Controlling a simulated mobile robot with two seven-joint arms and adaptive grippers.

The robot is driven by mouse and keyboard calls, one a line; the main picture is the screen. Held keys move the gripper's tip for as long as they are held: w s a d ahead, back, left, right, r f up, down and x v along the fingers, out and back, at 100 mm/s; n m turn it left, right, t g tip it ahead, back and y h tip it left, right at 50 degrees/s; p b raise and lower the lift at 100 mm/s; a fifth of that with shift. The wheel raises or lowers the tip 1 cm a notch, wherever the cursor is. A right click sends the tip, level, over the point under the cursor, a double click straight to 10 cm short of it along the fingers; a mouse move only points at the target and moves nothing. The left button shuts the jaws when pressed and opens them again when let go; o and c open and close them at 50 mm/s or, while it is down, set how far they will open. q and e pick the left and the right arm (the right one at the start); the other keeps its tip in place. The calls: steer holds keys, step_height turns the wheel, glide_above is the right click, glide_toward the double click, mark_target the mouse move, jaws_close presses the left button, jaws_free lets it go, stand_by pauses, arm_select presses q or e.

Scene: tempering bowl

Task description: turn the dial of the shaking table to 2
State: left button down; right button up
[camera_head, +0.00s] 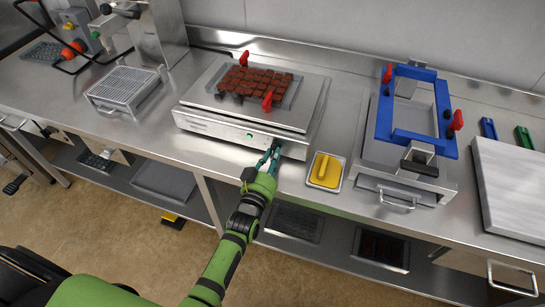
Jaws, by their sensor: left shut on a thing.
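The shaking table (215,126) is a low steel unit on the counter at the picture's centre. A clear mould with rows of brown chocolates (262,84) lies on its top between red clamps. A small green button (250,136) shows on its front face. My left gripper (271,157) reaches up to the right part of that front face and is shut on the dial there. The fingers hide the dial, and I cannot read its setting. My right gripper is not in view.
A yellow block in a small tray (326,171) sits just right of my left gripper. A blue frame (416,132) on a steel unit stands further right. A wire rack (123,88) stands left. The counter's front edge (190,175) runs below my gripper.

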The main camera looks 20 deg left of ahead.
arm_select(q)
steer(key=c, duration=1.1)
jaws_free()
steer(key=shift+c, duration=0.2)
steer(key=shift+s, duration=0.1)
steer(key=s, duration=1.2)
steer(key=shift+a, duration=0.2)
steer(key=shift+w, duration=0.1)
